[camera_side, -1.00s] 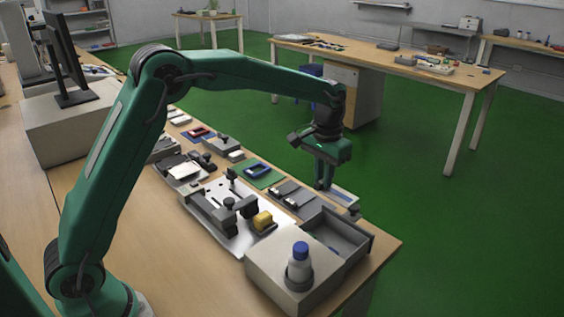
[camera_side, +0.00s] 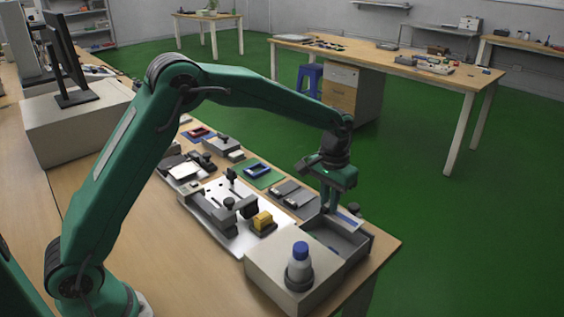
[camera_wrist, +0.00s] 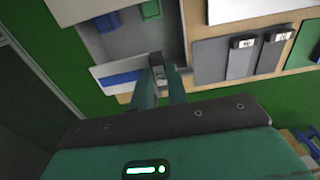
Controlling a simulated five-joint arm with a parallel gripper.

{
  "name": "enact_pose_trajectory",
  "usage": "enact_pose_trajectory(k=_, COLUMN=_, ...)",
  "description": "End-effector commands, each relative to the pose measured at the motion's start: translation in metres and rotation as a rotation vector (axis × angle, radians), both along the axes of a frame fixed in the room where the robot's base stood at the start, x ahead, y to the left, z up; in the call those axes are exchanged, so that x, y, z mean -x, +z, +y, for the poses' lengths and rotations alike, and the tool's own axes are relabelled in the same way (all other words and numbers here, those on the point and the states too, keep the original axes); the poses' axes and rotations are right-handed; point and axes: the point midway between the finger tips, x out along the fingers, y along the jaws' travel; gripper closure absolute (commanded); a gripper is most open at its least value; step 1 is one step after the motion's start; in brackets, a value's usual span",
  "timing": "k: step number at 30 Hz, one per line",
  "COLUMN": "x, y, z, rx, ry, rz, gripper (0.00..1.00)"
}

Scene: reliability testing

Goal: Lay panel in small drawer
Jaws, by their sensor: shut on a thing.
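My gripper (camera_side: 328,207) is shut on the panel (camera_side: 350,217), a thin white piece with a blue area. The panel also shows in the wrist view (camera_wrist: 105,74), held by my fingertips (camera_wrist: 158,76) at its edge. The small drawer (camera_side: 362,251) is a grey open-topped tray pulled out of a light box at the front right of the bench. The panel is over the drawer's far end; I cannot tell whether it touches the rim. In the wrist view the drawer (camera_wrist: 130,44) lies just beyond the panel, with a blue piece (camera_wrist: 110,21) and a green piece (camera_wrist: 150,8) inside.
Left of the drawer are a metal fixture plate (camera_side: 222,228) with a yellow block (camera_side: 262,221), grey slabs (camera_side: 293,195) and a green mat (camera_side: 258,177). The bench edge is close on the right.

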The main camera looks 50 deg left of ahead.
Motion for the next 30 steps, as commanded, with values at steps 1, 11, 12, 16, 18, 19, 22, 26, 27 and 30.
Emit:
enact_pose_trajectory(k=1, x=0.000, y=-0.003, z=0.000, rx=0.000, ry=0.000, rz=0.001, gripper=1.00)
enact_pose_trajectory(k=11, x=0.001, y=-0.022, z=0.000, rx=0.000, ry=0.000, rz=0.002, gripper=1.00)
enact_pose_trajectory(k=12, x=0.001, y=-0.025, z=0.000, rx=0.000, ry=0.000, rz=0.002, gripper=1.00)
enact_pose_trajectory(k=16, x=0.000, y=-0.032, z=0.000, rx=0.000, ry=0.000, rz=0.001, gripper=1.00)
enact_pose_trajectory(k=18, x=0.000, y=-0.034, z=0.000, rx=0.000, ry=0.000, rz=0.001, gripper=1.00)
enact_pose_trajectory(k=19, x=0.000, y=-0.035, z=0.000, rx=0.000, ry=0.000, rz=0.001, gripper=1.00)
enact_pose_trajectory(k=22, x=0.001, y=-0.038, z=0.000, rx=0.000, ry=0.000, rz=0.001, gripper=1.00)
enact_pose_trajectory(k=26, x=0.001, y=-0.039, z=0.000, rx=0.000, ry=0.000, rz=0.001, gripper=1.00)
enact_pose_trajectory(k=27, x=0.001, y=-0.039, z=0.000, rx=0.000, ry=0.000, rz=0.000, gripper=1.00)
enact_pose_trajectory(k=30, x=0.000, y=-0.039, z=0.000, rx=0.000, ry=0.000, rz=0.000, gripper=1.00)
